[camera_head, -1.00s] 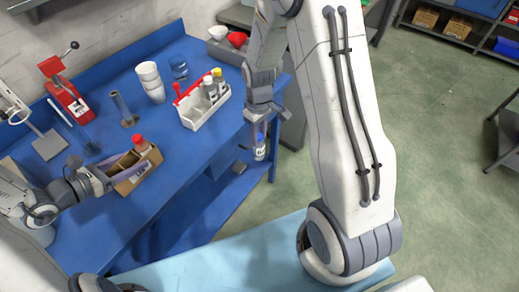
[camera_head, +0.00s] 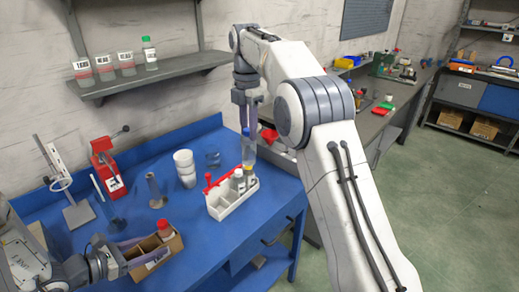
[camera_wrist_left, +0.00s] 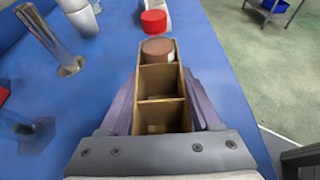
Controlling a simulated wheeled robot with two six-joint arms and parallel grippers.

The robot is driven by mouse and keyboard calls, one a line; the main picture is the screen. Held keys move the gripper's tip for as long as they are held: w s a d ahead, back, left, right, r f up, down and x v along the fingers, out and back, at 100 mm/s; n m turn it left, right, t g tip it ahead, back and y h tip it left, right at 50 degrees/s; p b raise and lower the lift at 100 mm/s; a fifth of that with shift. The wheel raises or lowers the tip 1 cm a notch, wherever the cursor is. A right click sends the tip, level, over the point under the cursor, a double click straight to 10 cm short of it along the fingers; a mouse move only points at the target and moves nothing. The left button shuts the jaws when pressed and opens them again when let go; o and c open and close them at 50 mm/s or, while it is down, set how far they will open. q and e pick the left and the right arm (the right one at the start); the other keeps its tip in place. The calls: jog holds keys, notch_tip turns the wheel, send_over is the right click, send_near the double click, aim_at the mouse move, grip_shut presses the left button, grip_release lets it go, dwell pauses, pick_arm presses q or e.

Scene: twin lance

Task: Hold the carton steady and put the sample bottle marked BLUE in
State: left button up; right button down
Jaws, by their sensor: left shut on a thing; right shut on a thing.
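The carton (camera_head: 137,272) is a small open brown box with dividers on the blue table at the lower left. My left gripper (camera_head: 122,258) is shut on it, with fingers along both sides in the left wrist view (camera_wrist_left: 163,118). A red-capped bottle (camera_head: 166,230) stands in the far compartment; the two nearer compartments (camera_wrist_left: 160,82) look empty. My right gripper (camera_head: 247,110) is shut on a blue-capped bottle (camera_head: 249,150), held upright in the air above the white caddy's far end. Its label is not readable now. The right gripper's fingertips are small and partly unclear.
A white caddy (camera_head: 228,205) with a red handle holds other bottles. Stacked white cups (camera_head: 185,168), a blue glass (camera_head: 213,158), a grey cylinder (camera_head: 154,190) and a red press (camera_head: 106,165) stand behind the carton. A wall shelf (camera_head: 150,77) carries several jars. Clear table lies between carton and caddy.

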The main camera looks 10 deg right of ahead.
jog(key=s+a+f+n, duration=0.2)
jog(key=s+a+n, duration=0.25)
jog(key=a, duration=0.55)
jog(key=s+a+f+n, duration=0.3)
jog(key=s+a, duration=0.2)
jog(key=a, duration=0.5)
jog(key=s+a+f+n, duration=0.2)
jog(key=s+a+n, duration=0.2)
jog(key=a, duration=0.6)
notch_tip(320, 180, down, 11)
jog(key=shift+d, duration=0.15)
jog(key=c, duration=0.5)
grip_release()
